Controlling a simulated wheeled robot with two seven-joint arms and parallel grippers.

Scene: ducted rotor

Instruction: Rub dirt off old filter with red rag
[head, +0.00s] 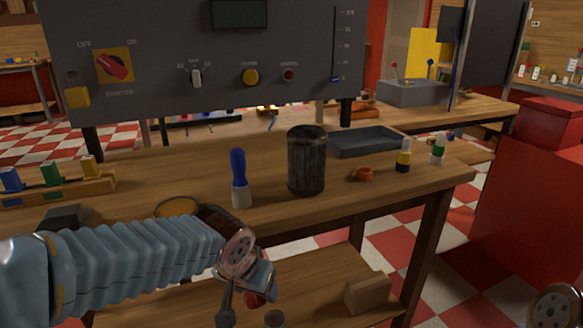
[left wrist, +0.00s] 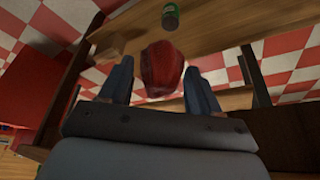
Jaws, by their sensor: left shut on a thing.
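The old filter (head: 306,165) is a dark, grimy cylinder standing upright on the wooden workbench (head: 410,185). My left gripper (head: 247,294) is low in front of the bench edge, below and left of the filter and apart from it. It is shut on the red rag, which shows as a bunched red lump (left wrist: 164,70) between the blue fingers in the left wrist view. In the head view only a small bit of the red rag (head: 254,299) shows beside the fingers. A round part of my right arm shows at the bottom right corner; its gripper is out of frame.
A grey control panel (head: 205,60) rises behind. A wooden block (head: 367,292) is on the lower shelf.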

